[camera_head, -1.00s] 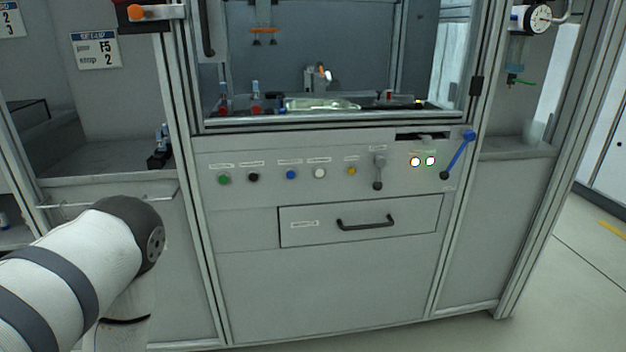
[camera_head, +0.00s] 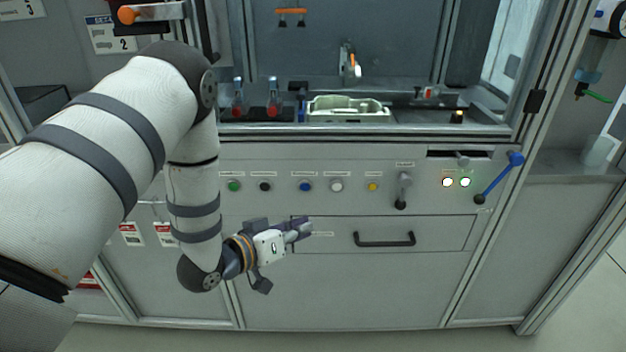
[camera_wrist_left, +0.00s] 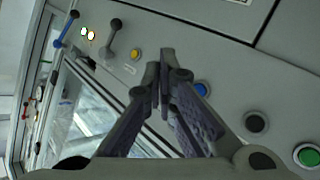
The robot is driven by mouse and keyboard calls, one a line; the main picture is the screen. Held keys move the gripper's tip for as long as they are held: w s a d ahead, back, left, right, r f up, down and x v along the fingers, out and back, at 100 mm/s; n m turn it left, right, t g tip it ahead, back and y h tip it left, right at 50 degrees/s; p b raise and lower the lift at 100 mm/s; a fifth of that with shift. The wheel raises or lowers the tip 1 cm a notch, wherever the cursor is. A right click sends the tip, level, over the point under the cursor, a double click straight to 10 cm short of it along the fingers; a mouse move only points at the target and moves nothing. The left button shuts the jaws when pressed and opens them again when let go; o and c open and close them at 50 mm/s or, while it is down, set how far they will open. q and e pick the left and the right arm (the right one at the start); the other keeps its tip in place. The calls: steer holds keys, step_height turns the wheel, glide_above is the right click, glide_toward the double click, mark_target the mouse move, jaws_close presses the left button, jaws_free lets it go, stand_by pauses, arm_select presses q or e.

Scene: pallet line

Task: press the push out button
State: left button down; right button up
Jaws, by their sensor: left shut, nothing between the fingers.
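A row of buttons runs across the grey panel: green (camera_head: 233,186), black (camera_head: 265,186), blue (camera_head: 305,186), white (camera_head: 336,186) and yellow (camera_head: 373,187). Their labels are too small to read, so I cannot tell which is push out. My left gripper (camera_head: 303,230) is shut and empty, below the blue button and in front of the drawer's left end. In the left wrist view its fingertips (camera_wrist_left: 161,84) lie between the yellow button (camera_wrist_left: 135,54) and the blue button (camera_wrist_left: 201,89), covering the white one. The black (camera_wrist_left: 256,122) and green (camera_wrist_left: 308,155) buttons show too. My right gripper is out of view.
Right of the buttons are a grey lever (camera_head: 403,190), two lit lamps (camera_head: 456,182) and a blue-handled lever (camera_head: 498,178). A drawer with a black handle (camera_head: 384,240) lies below. Above is an opening with a pale green tray-like part (camera_head: 348,109).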

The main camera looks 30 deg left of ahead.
mark_target(305, 186)
arm_select(q)
steer(key=shift+s+f, duration=0.1)
steer(key=shift+s, duration=0.1)
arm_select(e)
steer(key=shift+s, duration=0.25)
arm_select(q)
steer(key=shift+w+a+b, duration=0.4)
steer(key=shift+w+a, duration=0.35)
steer(key=shift+w, duration=0.5)
steer(key=shift+w+a+b, duration=0.45)
steer(key=shift+w+a, duration=0.35)
steer(key=shift+w, duration=0.5)
steer(key=shift+w+a+b, duration=0.4)
steer(key=shift+w+a, duration=0.35)
steer(key=shift+w, duration=0.5)
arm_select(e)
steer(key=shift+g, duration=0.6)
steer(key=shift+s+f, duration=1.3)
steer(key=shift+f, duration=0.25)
arm_select(q)
steer(key=shift+w+a, duration=0.2)
steer(key=shift+w, duration=0.15)
